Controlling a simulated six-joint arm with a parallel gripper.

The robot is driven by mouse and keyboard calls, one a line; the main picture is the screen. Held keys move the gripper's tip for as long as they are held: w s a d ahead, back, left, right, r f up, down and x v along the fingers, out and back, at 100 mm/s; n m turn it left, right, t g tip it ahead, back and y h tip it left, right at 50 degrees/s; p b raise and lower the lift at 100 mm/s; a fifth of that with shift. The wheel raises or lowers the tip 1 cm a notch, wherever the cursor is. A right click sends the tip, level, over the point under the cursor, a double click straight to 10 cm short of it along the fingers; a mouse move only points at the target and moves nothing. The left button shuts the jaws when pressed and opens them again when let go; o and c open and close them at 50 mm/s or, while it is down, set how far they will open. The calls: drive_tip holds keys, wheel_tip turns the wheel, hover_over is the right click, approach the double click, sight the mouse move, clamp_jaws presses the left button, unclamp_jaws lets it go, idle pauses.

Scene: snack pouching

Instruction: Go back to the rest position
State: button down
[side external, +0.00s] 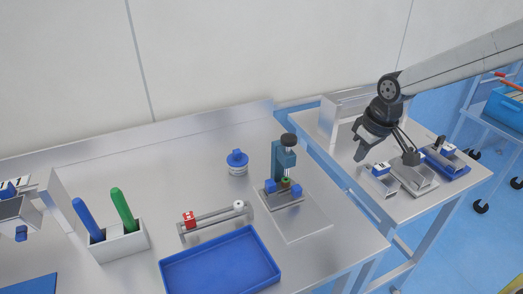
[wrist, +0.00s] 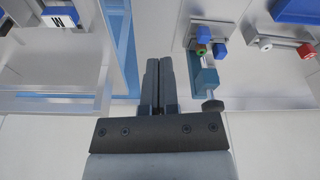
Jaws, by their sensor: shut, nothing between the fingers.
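My gripper (side external: 361,151) is in the air at the near left end of my arm, above the right-hand steel table, in the side view. The fingers are over the gap between the two tables and touch nothing that I can see.
Below and right are small fixtures (side external: 414,177) and a blue tray block (side external: 447,161).

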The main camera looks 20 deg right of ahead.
drive_tip(key=s+d+f+m, duration=0.1)
drive_tip(key=s+d+f, duration=0.1)
drive_tip(key=s, duration=0.5)
drive_tip(key=s+d+f+m, duration=0.1)
drive_tip(key=s+d+f, duration=0.2)
drive_tip(key=s, duration=0.4)
drive_tip(key=shift+f, duration=0.25)
